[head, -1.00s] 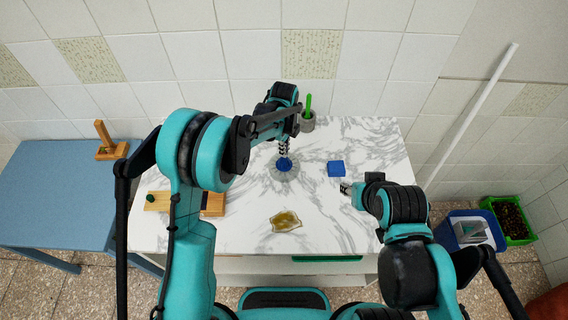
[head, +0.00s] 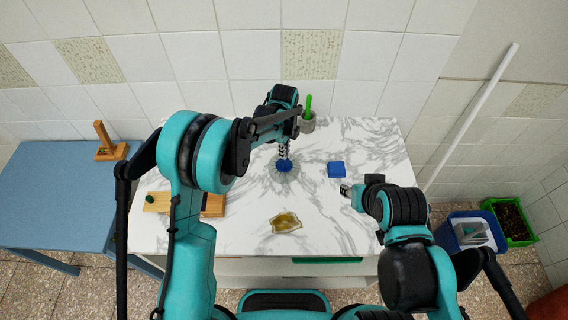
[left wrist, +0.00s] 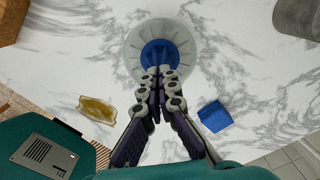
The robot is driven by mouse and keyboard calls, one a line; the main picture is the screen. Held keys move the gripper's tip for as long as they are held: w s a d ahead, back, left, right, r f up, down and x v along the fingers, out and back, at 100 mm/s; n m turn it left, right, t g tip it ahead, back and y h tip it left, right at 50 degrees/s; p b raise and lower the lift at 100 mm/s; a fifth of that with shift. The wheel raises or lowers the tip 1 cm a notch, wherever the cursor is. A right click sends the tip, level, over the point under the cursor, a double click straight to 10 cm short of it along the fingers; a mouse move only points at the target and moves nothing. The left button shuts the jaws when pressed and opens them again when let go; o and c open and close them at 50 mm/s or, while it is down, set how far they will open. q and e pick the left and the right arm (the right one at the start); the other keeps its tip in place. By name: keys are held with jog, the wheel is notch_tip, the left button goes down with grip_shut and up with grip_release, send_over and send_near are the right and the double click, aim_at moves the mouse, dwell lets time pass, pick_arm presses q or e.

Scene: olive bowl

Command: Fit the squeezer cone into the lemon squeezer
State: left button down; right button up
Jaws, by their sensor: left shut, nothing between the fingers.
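The lemon squeezer (head: 293,178) is a pale grey round ribbed dish on the marble table; it also shows in the left wrist view (left wrist: 133,57). The blue squeezer cone (head: 284,168) is at the middle of the dish, and in the left wrist view (left wrist: 160,49) it looks roughly centred. Whether it is fully seated cannot be told. My left gripper (left wrist: 160,72) is shut and empty, its fingertips right at the cone and covering its near side. My right gripper (head: 346,191) is over the table's right side, apart from the squeezer; its fingers are too small to read.
A blue block (head: 336,169) lies right of the squeezer. An amber dish (head: 286,222) lies in front. A grey pot (head: 307,124) with a green utensil stands behind. A wooden board (head: 212,205) is partly hidden by my left arm. The table's right rear is clear.

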pick_arm(q)
jog(key=shift+r, duration=0.1)
jog(key=shift+r+p, duration=1.9)
jog(key=shift+r, duration=1.55)
jog(key=s+a+r+n+t+b, duration=0.3)
jog(key=s+a+r+n+b, duration=0.2)
jog(key=s+a+n+b, duration=0.55)
jog(key=s+a+f+n+t+b, duration=0.2)
jog(key=s+a+f+n, duration=0.1)
jog(key=s+n, duration=0.3)
jog(key=s+a+f+n+t+b, duration=0.2)
jog(key=s+a+f+n+b, duration=0.1)
jog(key=s+n, duration=0.4)
jog(key=shift+a+f, duration=0.65)
jog(key=shift+f, duration=0.15)
